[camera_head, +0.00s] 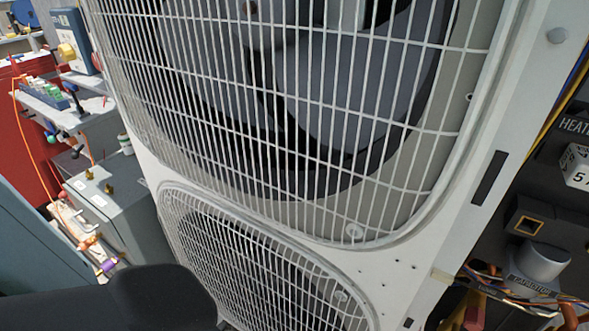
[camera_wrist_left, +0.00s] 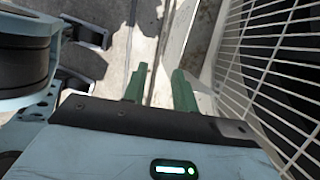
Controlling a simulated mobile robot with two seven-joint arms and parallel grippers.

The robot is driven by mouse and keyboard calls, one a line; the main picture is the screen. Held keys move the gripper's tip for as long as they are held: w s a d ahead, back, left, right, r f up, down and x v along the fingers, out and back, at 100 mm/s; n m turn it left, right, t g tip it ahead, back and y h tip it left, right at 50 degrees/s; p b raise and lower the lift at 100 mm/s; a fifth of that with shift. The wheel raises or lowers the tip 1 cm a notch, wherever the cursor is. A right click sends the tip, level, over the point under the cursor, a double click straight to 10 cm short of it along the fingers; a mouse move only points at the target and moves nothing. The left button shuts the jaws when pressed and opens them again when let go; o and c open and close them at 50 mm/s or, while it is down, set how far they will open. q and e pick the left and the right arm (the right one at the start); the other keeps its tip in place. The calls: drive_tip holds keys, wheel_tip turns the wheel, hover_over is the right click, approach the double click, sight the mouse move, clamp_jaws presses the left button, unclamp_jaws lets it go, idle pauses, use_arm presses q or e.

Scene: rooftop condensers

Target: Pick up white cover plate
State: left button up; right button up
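I cannot make out a separate white cover plate in either view. The white condenser unit (camera_head: 385,276) fills most of the head view, with a large fan grille above a smaller one. My left gripper (camera_wrist_left: 159,82) shows in the left wrist view with its two green fingers apart and nothing visible between them. It is beside a white wire grille (camera_wrist_left: 270,62), which stands to the right of the fingers. The fingers do not show in the head view. My right gripper is in neither view.
An open electrical bay with a capacitor (camera_head: 538,262) and loose wires is at the right. At the left are a grey box (camera_head: 122,205), a red cabinet (camera_head: 30,150) and cluttered shelves. In the wrist view, bare grey floor (camera_wrist_left: 118,50) lies beyond the fingers.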

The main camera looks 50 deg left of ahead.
use_arm(q)
drive_tip(key=shift+w+a+f+y, duration=0.1)
drive_tip(key=shift+w+a+y, duration=0.4)
drive_tip(key=shift+w+a, duration=0.3)
drive_tip(key=b+x, duration=0.4)
drive_tip(key=x, duration=0.4)
drive_tip(key=shift+w, duration=0.3)
clamp_jaws()
idle(0.4)
